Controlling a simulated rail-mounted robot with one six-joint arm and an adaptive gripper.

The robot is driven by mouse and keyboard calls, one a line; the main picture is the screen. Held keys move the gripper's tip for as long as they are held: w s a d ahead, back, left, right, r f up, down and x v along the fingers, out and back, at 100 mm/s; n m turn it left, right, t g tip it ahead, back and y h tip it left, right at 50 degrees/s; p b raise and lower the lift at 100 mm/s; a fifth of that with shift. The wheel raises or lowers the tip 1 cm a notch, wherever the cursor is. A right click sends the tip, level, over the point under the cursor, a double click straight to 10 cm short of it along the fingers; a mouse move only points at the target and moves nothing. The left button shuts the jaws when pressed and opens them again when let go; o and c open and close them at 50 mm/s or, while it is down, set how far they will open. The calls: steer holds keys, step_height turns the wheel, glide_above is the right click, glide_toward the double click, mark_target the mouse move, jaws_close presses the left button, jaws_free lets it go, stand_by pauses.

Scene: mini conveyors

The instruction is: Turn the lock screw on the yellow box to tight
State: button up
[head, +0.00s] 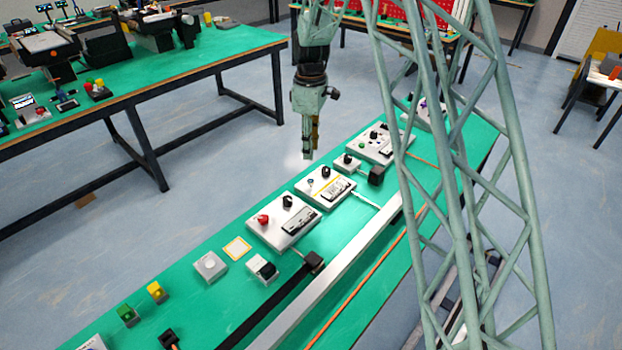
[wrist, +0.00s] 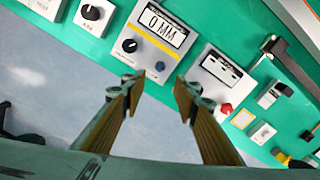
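The box with a yellow stripe (head: 331,187) is pale grey and lies on the green table's near row, with a black knob (head: 325,172) and a display. In the wrist view this box (wrist: 151,46) shows a display reading like "0 MM", a black knob (wrist: 129,45) and a small blue screw-like knob (wrist: 159,66). Whether the blue one is the lock screw, and its angle, I cannot tell. My gripper (head: 308,156) points down beside the table's left edge, left of this box. In the wrist view my gripper (wrist: 158,82) is open and empty, its fingers apart.
A grey box with a red knob (head: 263,219) stands beside the striped box, nearer the camera. A small black-knob box (head: 347,162) stands beyond it. A yellow button box (head: 157,292) and a green one (head: 128,315) sit farther down. Open floor lies left of the table.

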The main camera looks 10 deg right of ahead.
mark_target(311, 180)
steer(key=shift+f, duration=0.1)
steer(key=shift+f+b, duration=1.25)
steer(key=shift+f, duration=5.55)
steer(key=shift+c, duration=0.7)
steer(key=c, duration=0.7)
